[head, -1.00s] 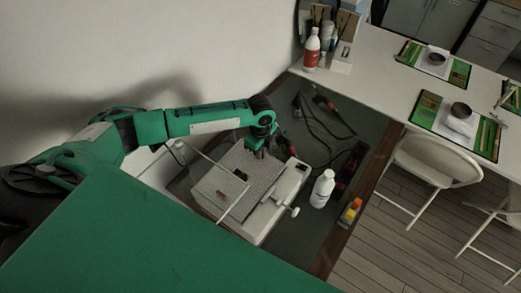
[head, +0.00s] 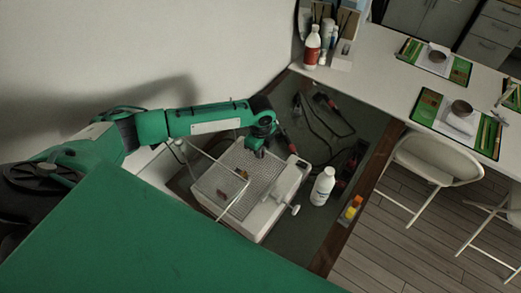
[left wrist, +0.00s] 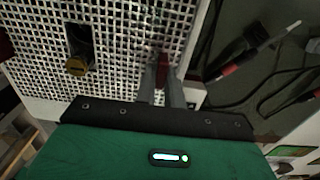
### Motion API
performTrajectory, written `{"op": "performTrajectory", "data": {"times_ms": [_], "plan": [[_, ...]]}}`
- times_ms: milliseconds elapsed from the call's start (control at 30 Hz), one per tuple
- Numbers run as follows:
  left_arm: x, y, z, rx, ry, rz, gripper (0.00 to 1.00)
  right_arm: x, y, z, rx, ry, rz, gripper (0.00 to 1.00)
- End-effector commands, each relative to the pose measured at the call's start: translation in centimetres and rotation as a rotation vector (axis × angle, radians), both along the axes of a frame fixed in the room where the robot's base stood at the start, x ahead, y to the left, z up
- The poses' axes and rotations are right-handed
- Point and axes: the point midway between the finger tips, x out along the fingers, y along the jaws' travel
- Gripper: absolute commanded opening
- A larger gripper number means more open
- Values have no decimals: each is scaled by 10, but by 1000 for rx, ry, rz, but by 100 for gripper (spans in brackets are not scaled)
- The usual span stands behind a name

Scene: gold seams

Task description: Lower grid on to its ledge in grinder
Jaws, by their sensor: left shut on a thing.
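The white perforated grid (head: 235,172) lies over the open top of the white grinder (head: 262,221) in the head view. In the left wrist view the grid (left wrist: 115,38) fills the upper left and has a dark opening with a brass-coloured part (left wrist: 77,65) inside. My left gripper (head: 258,150) is at the grid's far edge. In the left wrist view its fingers (left wrist: 160,75) are shut on the grid's edge. I cannot tell whether the grid touches its ledge. My right gripper does not show.
A white bottle (head: 322,186) stands right of the grinder, with yellow and orange blocks (head: 350,209) near the table's edge. A thin clear frame (head: 226,170) rises over the grinder's left part.

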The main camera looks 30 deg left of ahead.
Motion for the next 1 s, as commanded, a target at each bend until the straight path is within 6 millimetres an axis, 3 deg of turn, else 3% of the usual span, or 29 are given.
{"op": "performTrajectory", "data": {"times_ms": [733, 767, 867, 1000], "plan": [[-5, -4, -13, -2, 10, -7, 0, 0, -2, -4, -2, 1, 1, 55], [-5, -4, -13, -2, 10, -7, 16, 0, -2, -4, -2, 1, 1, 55], [-5, -5, -13, -1, 11, -8, 36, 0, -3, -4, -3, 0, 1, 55], [-5, -5, -13, -1, 11, -8, 36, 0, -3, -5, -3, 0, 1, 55]]}}
